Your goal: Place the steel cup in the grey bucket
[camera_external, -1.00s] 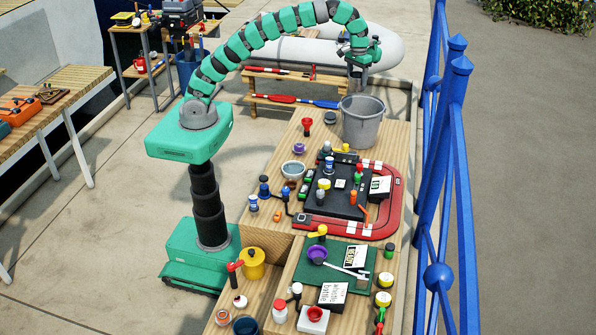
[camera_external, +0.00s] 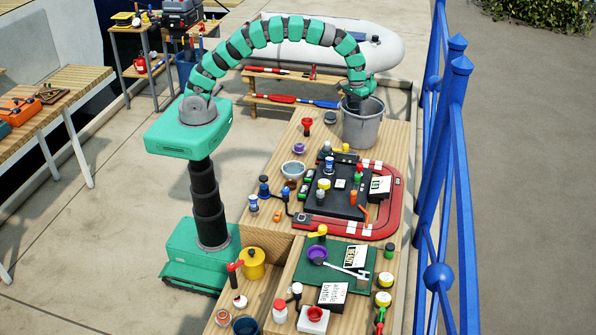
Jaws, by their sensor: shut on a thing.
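The grey bucket (camera_external: 362,128) stands upright at the far end of the wooden table. My gripper (camera_external: 354,103) points down into the bucket's mouth, on its left side. Its fingertips are partly hidden by the rim. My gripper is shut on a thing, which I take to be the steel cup. The cup itself is hidden by the bucket wall and the gripper, so I cannot tell its tilt or whether it touches the bucket's floor.
A blue railing (camera_external: 447,150) runs close on the right. A grey inflatable boat (camera_external: 330,50) lies behind.

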